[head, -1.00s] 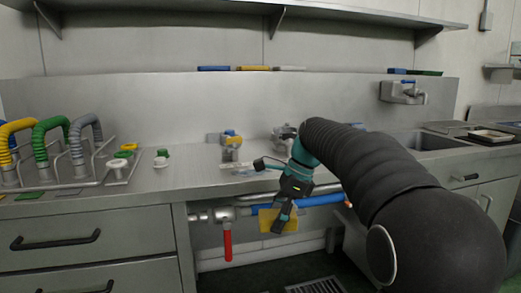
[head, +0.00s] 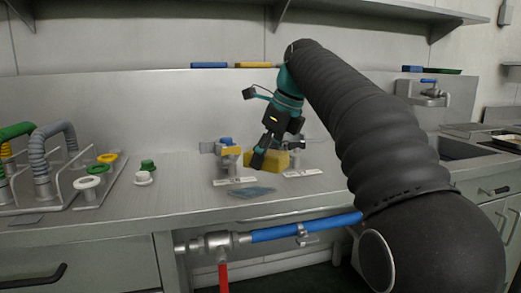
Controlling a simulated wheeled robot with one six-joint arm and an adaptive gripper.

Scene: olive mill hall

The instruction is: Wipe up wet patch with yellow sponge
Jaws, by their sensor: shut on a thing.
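The yellow sponge (head: 283,160) is held in my gripper (head: 267,157), which is shut on it. The fingers point down and hide part of the sponge. The wet patch (head: 250,192) is a bluish, glossy spot on the steel counter, near its front edge. In the picture the sponge appears above and slightly right of the patch, apart from it. I cannot tell how high the sponge is over the counter.
A valve with yellow and blue parts (head: 230,152) stands left of the sponge, with a white label plate (head: 235,182) before it. Hoses and coloured caps (head: 88,182) fill the left counter. A blue pipe (head: 305,228) runs below the front edge. A sink (head: 455,148) is at right.

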